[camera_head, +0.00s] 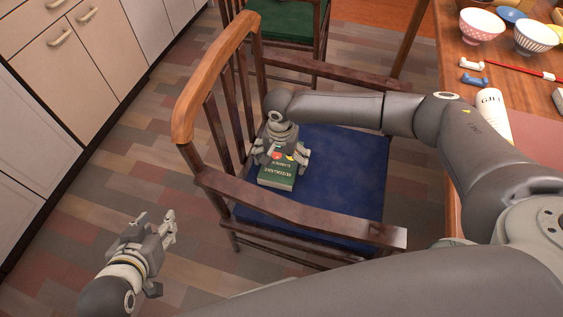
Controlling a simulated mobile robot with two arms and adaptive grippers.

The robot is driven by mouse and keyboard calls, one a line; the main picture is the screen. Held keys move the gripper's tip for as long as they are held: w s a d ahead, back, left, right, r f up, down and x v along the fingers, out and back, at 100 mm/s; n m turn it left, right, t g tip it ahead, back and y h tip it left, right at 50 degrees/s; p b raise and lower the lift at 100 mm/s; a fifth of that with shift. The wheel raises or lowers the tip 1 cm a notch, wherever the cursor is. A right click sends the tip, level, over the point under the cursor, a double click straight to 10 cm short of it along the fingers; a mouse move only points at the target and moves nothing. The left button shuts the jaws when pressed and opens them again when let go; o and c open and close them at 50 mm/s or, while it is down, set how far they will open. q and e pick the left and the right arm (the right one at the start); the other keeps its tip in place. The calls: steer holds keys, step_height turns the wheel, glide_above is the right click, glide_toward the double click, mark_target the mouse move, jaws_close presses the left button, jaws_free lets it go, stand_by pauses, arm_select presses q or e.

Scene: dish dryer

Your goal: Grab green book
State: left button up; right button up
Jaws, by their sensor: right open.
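The green book (276,179) lies on the blue seat of a wooden armchair, near its left side. Pale lettering shows on its near face, and a patch of red and yellow shows on top. My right gripper (279,158) points down over the book, open, with its fingers apart on either side of the book's upper part. The gripper hides part of the book, and I cannot tell whether the fingers touch it. My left gripper (168,230) hangs over the floor left of the chair, away from the book. Its finger gap is unclear.
The chair's wooden back (215,75) and near armrest (290,212) stand close around the book. A second chair with a green seat (285,18) is behind. A table with bowls (481,25) is at right, cabinets (60,65) at left.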

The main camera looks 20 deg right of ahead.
steer(key=c, duration=0.9)
steer(key=shift+r, duration=0.15)
